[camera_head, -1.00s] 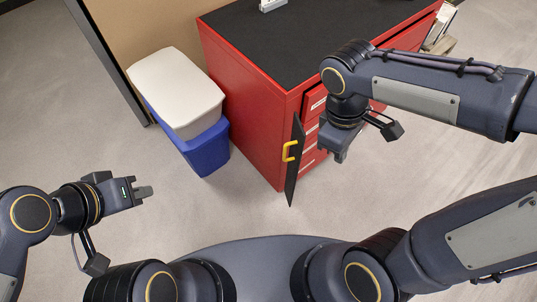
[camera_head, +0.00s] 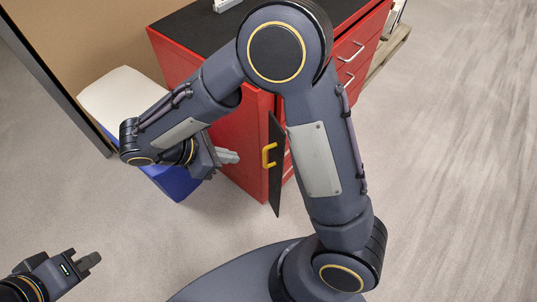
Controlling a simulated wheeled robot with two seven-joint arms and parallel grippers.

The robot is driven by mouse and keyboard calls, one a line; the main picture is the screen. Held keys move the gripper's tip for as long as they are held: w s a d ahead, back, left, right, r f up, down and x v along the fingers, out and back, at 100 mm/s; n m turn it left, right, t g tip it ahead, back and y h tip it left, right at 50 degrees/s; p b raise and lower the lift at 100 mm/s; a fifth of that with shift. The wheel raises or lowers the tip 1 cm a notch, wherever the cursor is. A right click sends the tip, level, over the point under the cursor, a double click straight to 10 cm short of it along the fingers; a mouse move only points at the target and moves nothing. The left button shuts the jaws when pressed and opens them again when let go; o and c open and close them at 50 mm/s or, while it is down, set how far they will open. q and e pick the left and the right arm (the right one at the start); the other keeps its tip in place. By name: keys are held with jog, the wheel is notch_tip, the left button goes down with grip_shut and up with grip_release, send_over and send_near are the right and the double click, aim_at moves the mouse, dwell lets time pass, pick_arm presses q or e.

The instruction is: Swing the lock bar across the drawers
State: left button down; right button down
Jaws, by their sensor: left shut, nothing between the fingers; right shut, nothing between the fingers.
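The lock bar (camera_head: 275,185) is a dark flat bar with a yellow handle (camera_head: 268,156). It hangs at the near front corner of the red drawer cabinet (camera_head: 238,150) and stands out from the drawer front. The drawers (camera_head: 349,50) show partly on the right; my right arm hides much of the front. My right gripper (camera_head: 232,157) is shut and empty, left of the yellow handle and apart from it, with its fingers pointing right. My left gripper (camera_head: 92,261) is shut and empty at the lower left, far from the bar.
A blue bin (camera_head: 174,182) with a white lid (camera_head: 112,92) stands left of the cabinet, partly behind my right forearm. A wooden pallet (camera_head: 388,56) lies beyond the cabinet at upper right. The floor on the right is clear.

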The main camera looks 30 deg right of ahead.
aim_at(281, 157)
jog(key=b+x, duration=0.1)
jog(key=x, duration=0.3)
jog(key=d+r+b+x, duration=0.1)
jog(key=x, duration=0.3)
jog(key=b+x, duration=0.1)
jog(key=x, duration=0.3)
jog(key=shift+d+r, duration=0.2)
jog(key=shift+d, duration=0.65)
